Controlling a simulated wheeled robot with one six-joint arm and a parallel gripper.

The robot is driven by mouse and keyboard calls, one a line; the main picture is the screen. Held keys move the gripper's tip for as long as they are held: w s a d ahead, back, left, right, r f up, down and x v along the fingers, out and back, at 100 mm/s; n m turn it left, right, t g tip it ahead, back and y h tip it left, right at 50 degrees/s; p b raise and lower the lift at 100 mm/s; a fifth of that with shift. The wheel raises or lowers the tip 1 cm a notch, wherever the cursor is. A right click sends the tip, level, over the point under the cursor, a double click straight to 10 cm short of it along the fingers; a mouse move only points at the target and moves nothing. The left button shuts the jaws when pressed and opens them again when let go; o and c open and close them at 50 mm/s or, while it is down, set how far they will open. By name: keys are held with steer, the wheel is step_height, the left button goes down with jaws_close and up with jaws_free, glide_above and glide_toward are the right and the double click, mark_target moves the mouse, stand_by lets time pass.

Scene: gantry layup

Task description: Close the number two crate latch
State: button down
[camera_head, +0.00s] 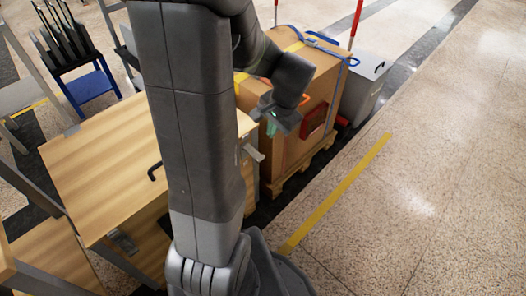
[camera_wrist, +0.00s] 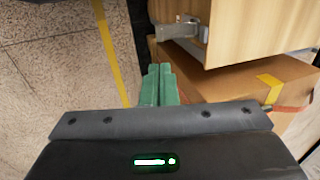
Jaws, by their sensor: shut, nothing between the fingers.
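A pale wooden crate (camera_head: 110,165) stands at left in the head view, partly hidden by my arm. A grey metal latch (camera_head: 253,152) sticks out from its right side. In the wrist view this latch (camera_wrist: 180,29) projects leftward from the crate's wooden wall (camera_wrist: 255,35). Another metal latch (camera_head: 122,241) is on the crate's front side. I see no number on either latch. My gripper (camera_head: 271,129) is beside the crate's right side, near the projecting latch. Its green fingers (camera_wrist: 159,70) are shut and empty, apart from the latch in the wrist view.
A strapped cardboard box (camera_head: 312,95) on a wooden pallet (camera_head: 300,172) stands just beyond the latch. A grey bin (camera_head: 362,85) is behind it. Open speckled floor with a yellow line (camera_head: 340,190) lies to the right.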

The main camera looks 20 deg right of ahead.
mark_target(261, 157)
steer(key=shift+f, duration=0.1)
steer(key=b+x, duration=0.4)
steer(key=x, duration=1)
steer(key=shift+b, duration=0.3)
